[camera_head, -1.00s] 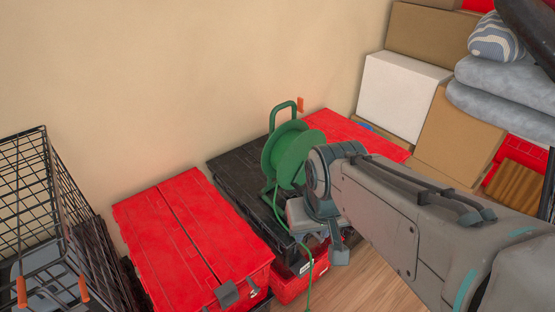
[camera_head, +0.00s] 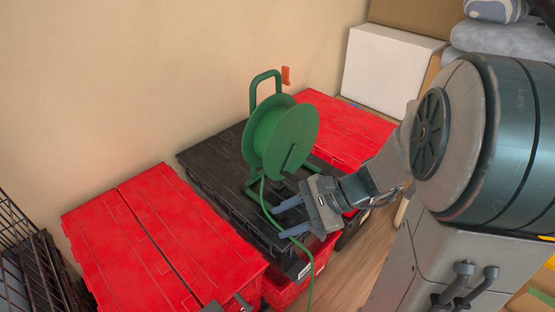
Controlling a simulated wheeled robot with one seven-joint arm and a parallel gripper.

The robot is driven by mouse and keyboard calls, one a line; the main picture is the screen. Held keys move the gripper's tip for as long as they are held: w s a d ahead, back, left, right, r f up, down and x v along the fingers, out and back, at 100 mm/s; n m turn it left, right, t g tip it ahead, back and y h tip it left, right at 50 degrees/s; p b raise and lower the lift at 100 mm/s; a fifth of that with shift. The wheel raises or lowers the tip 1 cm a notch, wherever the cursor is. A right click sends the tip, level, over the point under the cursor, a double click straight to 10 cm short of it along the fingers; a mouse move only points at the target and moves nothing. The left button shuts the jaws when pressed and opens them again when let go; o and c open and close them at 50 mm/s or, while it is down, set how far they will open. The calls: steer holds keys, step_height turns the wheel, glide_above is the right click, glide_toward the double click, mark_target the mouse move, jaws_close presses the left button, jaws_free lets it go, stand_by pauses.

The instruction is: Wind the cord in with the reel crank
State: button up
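The green cord reel (camera_head: 262,140) stands upright in its tube frame on a black tote lid. A dark green bar (camera_head: 290,158) shows on the drum's near face; it may be the crank. A green cord (camera_head: 311,275) runs from the bottom of the drum over the tote's front edge and hangs down. My gripper (camera_head: 279,222) is open, its two fingers apart and pointing left, just below and in front of the drum. The cord passes close by the fingertips; I cannot tell whether they touch. I see nothing held between the fingers.
The black tote (camera_head: 208,164) stands between a red-lidded tote (camera_head: 150,245) and another red lid (camera_head: 345,128). A wire crate (camera_head: 18,235) is at left. A white box (camera_head: 390,68) stands at back right. A small orange piece (camera_head: 286,76) shows against the wall. Wooden floor lies in front.

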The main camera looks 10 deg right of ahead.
steer(key=w+d+f+m+t+y+b, duration=0.3)
steer(key=w+d+f+m+t+b, duration=0.1)
steer(key=w+f+m+t, duration=0.15)
steer(key=m+t+h+b, duration=0.3)
steer(key=m+t+b, duration=0.2)
steer(key=m+t, duration=0.3)
glide_toward(282, 171)
steer(key=shift+m+g, duration=0.45)
steer(key=shift+m, duration=0.2)
steer(key=b+x, duration=0.1)
steer(key=x, duration=0.2)
steer(key=b+x, duration=0.1)
steer(key=x, duration=0.3)
steer(key=shift+w+d, duration=0.2)
steer(key=shift+w, duration=0.15)
jaws_close()
